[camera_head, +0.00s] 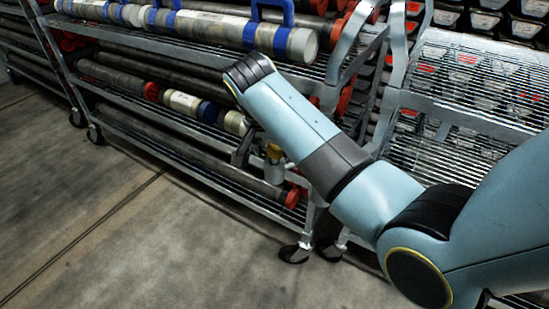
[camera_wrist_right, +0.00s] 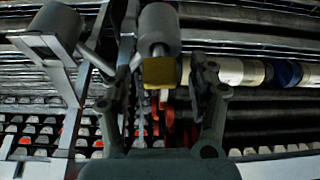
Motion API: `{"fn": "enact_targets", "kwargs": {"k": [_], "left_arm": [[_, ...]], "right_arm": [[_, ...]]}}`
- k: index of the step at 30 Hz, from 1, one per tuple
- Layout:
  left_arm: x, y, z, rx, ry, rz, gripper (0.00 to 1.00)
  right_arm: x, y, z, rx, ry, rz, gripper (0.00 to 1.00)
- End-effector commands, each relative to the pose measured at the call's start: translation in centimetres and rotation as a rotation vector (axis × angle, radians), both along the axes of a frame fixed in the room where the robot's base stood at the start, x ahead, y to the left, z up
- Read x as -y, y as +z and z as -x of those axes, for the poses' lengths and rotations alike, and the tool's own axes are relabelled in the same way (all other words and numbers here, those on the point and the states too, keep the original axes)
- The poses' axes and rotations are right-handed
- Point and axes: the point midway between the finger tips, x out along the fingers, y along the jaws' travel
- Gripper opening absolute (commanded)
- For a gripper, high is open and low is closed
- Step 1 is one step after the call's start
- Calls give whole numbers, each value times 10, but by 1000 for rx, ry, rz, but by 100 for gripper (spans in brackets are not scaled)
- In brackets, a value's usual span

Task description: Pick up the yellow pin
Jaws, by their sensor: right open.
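The yellow pin (camera_wrist_right: 160,73) shows in the right wrist view as a short yellow block at the end of a grey cylinder. It lies between the two fingers of my right gripper (camera_wrist_right: 160,82), with a visible gap on each side. In the head view a small yellow part (camera_head: 273,151) shows beside my right gripper (camera_head: 256,156), at the cart's lower shelves, partly hidden by my right arm. My right gripper is open. Whether the pin is level with the fingertips or beyond them I cannot tell. My left gripper is not in view.
A wheeled metal rack (camera_head: 185,169) holds several long core tubes on its shelves. A white tube with blue bands (camera_head: 212,25) lies on top. A wire-mesh rack (camera_head: 465,85) stands at the right. The concrete floor (camera_head: 90,220) in front is clear.

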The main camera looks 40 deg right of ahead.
Motion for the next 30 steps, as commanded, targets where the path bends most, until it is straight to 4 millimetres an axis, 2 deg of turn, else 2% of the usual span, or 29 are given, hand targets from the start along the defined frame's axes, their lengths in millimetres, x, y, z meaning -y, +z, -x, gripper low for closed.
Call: {"fn": "enact_targets", "kwargs": {"k": [2, 14, 20, 23, 30], "left_arm": [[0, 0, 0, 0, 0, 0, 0], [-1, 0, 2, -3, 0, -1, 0], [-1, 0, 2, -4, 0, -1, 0], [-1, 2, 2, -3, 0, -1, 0], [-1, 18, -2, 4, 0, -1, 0]], "right_arm": [[0, 0, 0, 0, 0, 0, 52], [0, 0, 0, 0, 1, 0, 0], [0, 1, 0, 0, 0, 0, 0], [0, 7, 0, 1, 0, 0, 0], [0, 56, -1, 7, 0, 1, 0]]}}
